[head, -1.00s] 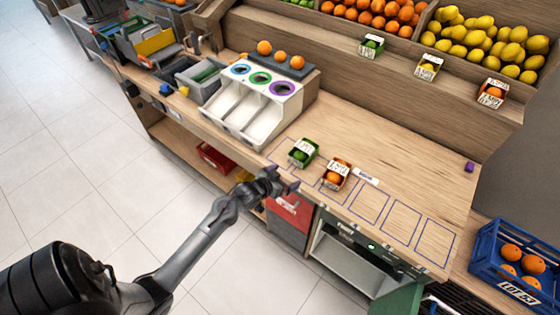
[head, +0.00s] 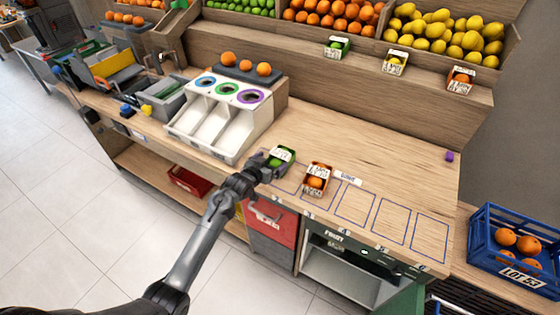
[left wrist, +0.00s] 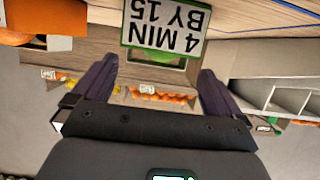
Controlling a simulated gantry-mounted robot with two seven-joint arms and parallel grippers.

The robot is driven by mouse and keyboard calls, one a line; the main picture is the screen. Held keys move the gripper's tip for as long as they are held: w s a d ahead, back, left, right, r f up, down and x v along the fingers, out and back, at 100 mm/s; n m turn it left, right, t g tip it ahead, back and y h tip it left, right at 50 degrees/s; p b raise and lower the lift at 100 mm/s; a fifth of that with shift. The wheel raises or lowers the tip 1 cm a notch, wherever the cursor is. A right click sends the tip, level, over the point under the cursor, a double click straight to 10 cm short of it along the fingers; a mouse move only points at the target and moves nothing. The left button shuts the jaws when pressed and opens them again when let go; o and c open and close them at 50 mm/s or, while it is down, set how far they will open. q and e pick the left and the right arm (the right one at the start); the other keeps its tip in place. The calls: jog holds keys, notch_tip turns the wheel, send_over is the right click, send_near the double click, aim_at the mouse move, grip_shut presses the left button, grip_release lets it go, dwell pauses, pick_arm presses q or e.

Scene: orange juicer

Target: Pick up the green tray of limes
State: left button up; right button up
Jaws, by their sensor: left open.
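The green tray of limes (head: 284,161) stands at the front left of the counter's outlined spots, with a white card on it. In the left wrist view the green tray (left wrist: 150,47) is upside down, and its card reads "4 MIN BY 15". My left gripper (head: 266,165) is at the tray's left front side in the head view. In the left wrist view its two fingers (left wrist: 158,84) are spread apart with nothing between them, and the tray appears just beyond the tips. I cannot tell whether they touch it. My right gripper is not in view.
An orange tray of oranges (head: 317,180) stands close to the right of the green one. A white three-chute juicer unit (head: 225,112) is behind left. A similar green tray (head: 338,47) is on the shelf. Outlined spots to the right are bare. A blue crate (head: 517,250) stands far right.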

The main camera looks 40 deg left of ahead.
aim_at(278, 158)
pick_arm(q)
jog(key=shift+b+x, duration=0.6)
jog(key=shift+x, duration=1.95)
jog(key=shift+d+f, duration=0.15)
jog(key=shift+d, duration=0.05)
jog(key=c, duration=0.9)
